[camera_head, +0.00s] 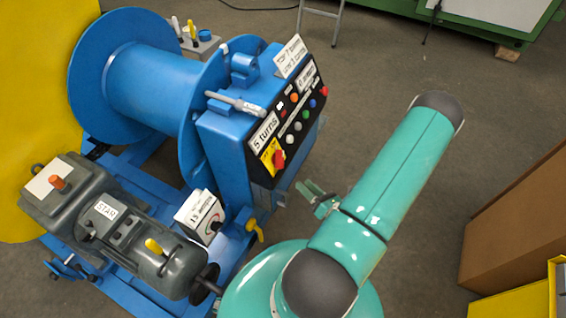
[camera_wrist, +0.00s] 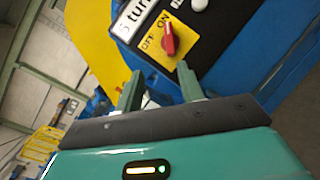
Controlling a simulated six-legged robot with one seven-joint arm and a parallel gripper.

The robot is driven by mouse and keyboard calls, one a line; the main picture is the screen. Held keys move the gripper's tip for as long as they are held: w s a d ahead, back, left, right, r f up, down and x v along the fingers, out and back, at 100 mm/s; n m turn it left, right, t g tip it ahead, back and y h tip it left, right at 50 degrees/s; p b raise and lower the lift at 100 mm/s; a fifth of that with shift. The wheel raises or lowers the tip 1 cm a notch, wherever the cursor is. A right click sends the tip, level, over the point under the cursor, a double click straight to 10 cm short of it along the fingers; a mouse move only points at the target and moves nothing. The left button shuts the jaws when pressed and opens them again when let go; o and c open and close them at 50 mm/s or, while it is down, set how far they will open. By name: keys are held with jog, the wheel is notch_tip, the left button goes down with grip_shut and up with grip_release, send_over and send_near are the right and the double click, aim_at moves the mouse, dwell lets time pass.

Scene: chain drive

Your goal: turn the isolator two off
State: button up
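A red rotary switch knob (camera_head: 279,158) sits on a yellow plate at the lower left of the black control panel, below the "5 turns" label. In the wrist view the red knob (camera_wrist: 169,40) stands on its yellow plate (camera_wrist: 156,40), marked OFF and ON; its upper end lies near ON. I cannot read a number naming this isolator. My gripper (camera_head: 312,192) is in front of the panel, a little right of and below the knob, apart from it. In the wrist view my gripper (camera_wrist: 160,88) is open and empty, its green fingers below the knob.
The black panel (camera_head: 291,118) also carries several coloured buttons on the blue housing (camera_head: 222,130). A "15 amps" box (camera_head: 200,216) and a yellow lever (camera_head: 255,230) are lower left. A grey motor (camera_head: 100,220) stands left.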

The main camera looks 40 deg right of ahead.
aim_at(283, 163)
jog(key=shift+m+h, duration=0.4)
jog(key=shift+m, duration=0.3)
jog(key=w, duration=0.4)
jog(key=w+d, duration=0.1)
jog(key=w, duration=0.3)
jog(key=w+f, duration=0.1)
jog(key=w, duration=0.4)
jog(key=shift+d+f, duration=0.1)
jog(key=shift+d, duration=0.2)
jog(key=shift+c, duration=0.2)
grip_shut()
